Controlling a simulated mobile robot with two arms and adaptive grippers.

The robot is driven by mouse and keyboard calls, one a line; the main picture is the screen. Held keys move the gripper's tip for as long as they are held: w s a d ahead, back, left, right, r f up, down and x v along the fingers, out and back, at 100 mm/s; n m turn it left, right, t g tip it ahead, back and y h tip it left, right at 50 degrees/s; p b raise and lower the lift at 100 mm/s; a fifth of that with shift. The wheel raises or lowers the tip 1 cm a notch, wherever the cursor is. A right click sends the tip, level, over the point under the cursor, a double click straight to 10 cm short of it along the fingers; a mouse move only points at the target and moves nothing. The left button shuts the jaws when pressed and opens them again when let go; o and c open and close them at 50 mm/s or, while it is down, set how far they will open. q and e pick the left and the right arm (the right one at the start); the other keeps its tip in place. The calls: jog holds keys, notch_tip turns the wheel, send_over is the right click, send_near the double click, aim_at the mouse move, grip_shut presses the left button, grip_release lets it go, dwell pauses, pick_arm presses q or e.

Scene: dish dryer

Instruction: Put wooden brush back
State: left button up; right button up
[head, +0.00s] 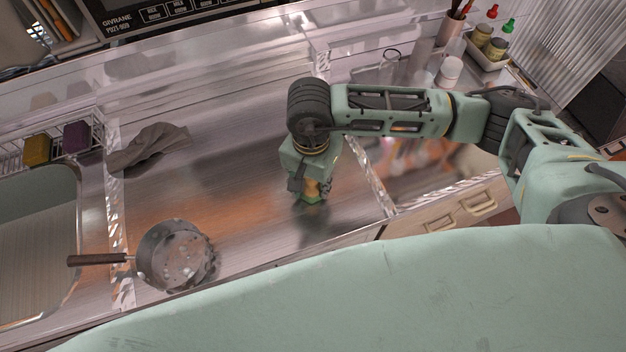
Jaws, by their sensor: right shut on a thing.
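My right gripper (309,195) comes in from the right and points down over the middle of the steel counter. It is shut on a small tan wooden piece, which looks like the wooden brush (312,187). Most of the brush is hidden by the gripper, so its full shape and tilt cannot be told. The gripper is low, close to the counter; whether the brush touches the surface is unclear. My left gripper is not in view.
A pan with a brown handle (172,255) sits at the counter's front left, beside the sink (40,235). A grey cloth (148,147) lies behind it. A wire rack holds a yellow sponge (37,150) and a purple sponge (76,137). Jars (449,71) stand back right.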

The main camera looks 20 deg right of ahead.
jog(key=shift+f+b, duration=0.2)
jog(key=shift+b, duration=0.1)
jog(key=o, duration=1.1)
jog(key=shift+o, duration=0.2)
jog(key=shift+r, duration=0.1)
jog(key=shift+r+p, duration=0.3)
notch_tip(320, 180, up, 11)
jog(key=b, duration=0.2)
jog(key=shift+w+a+f+b, duration=0.1)
jog(key=shift+w+f+b, duration=0.1)
jog(key=shift+b, duration=0.1)
jog(key=shift+s+r, duration=0.1)
jog(key=shift+r, duration=0.45)
